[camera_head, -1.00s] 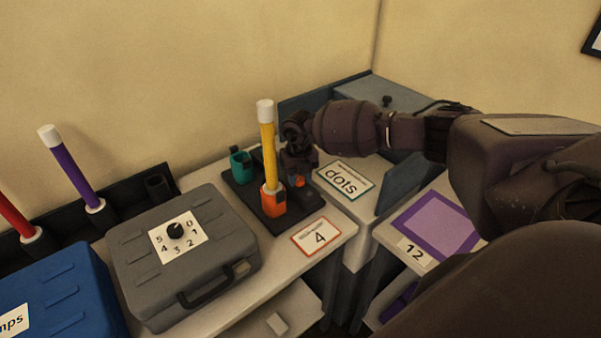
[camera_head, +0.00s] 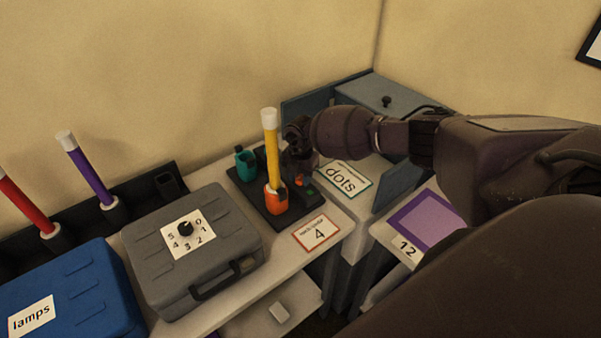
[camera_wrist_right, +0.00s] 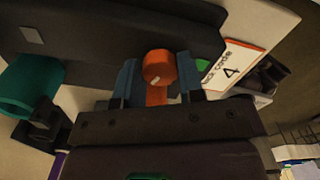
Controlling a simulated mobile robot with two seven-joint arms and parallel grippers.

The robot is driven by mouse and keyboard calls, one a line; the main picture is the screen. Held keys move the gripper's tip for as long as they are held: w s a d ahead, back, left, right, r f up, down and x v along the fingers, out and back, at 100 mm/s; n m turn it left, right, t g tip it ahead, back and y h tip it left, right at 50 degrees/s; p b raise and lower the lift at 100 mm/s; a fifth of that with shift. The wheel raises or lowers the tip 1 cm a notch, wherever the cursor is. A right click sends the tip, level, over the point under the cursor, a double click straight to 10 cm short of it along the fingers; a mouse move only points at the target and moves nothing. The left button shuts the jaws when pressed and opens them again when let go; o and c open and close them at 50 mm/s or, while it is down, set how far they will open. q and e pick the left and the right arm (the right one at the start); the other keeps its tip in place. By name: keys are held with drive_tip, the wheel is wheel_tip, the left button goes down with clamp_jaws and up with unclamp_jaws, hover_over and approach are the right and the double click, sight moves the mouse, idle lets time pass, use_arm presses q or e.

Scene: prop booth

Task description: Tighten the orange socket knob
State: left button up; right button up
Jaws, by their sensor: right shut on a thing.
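The orange socket (camera_head: 276,201) stands on a dark base plate (camera_head: 250,190) and holds a yellow tube (camera_head: 272,150) with a white cap, nearly upright. The orange knob (camera_wrist_right: 158,66) sits between the two blue-grey fingers of my right gripper (camera_wrist_right: 158,76) in the wrist view, and the gripper is shut on it. In the head view my right gripper (camera_head: 298,165) reaches in from the right, just behind and right of the tube, and mostly hides the knob (camera_head: 299,181). A small green patch (camera_head: 310,191) shows beside the knob. My left gripper is out of view.
A teal socket (camera_head: 245,165) stands on the plate's left. A "4" card (camera_head: 316,233) and a "dots" card (camera_head: 343,180) lie nearby. A grey case (camera_head: 190,250) with a dial and a blue case (camera_head: 75,290) stand left. Purple and red tubes stand behind them.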

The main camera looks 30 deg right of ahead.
sight(301, 178)
drive_tip(key=shift+m, duration=0.4)
drive_tip(key=o, duration=0.9)
drive_tip(key=shift+r, duration=0.1)
wheel_tip(301, 178, up, 11)
drive_tip(key=shift+f, duration=0.15)
idle(0.6)
